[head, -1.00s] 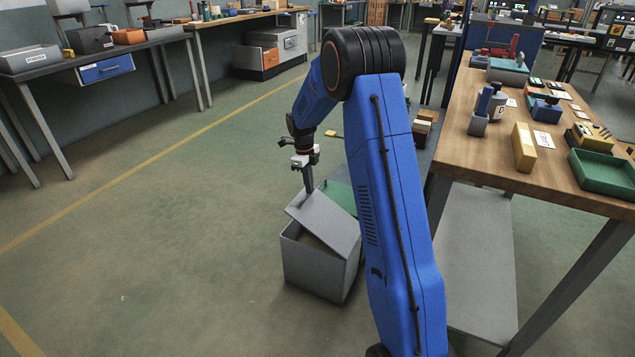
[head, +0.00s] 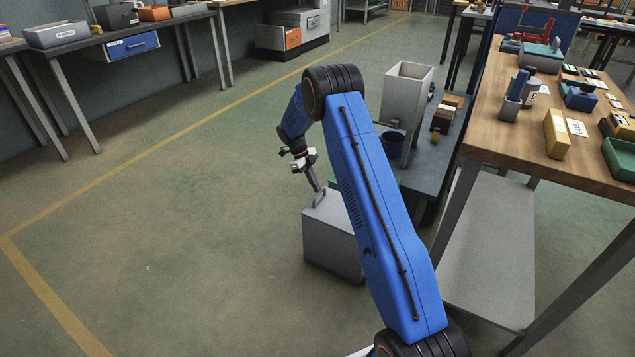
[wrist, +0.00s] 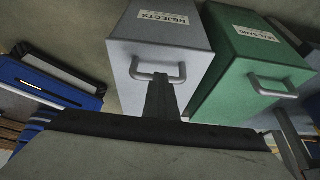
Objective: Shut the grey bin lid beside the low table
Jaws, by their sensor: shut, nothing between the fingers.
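The grey bin (head: 332,243) stands on the floor beside the low table (head: 428,172). Its lid (head: 335,207) lies down over the top, with no gap that I can see; my arm covers its right part. In the wrist view the grey bin (wrist: 165,48) carries a label reading REJECTS and a metal handle (wrist: 142,74). My gripper (head: 319,194) is shut and empty, pointing down at the lid. In the wrist view its fingertips (wrist: 160,84) are at the handle; I cannot tell whether they touch it.
A green bin (wrist: 235,60) with a handle stands right beside the grey one. The low table holds a tall grey container (head: 405,95), a dark blue cup (head: 391,145) and small boxes. A wooden workbench (head: 490,130) is at the right. The floor at left is clear.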

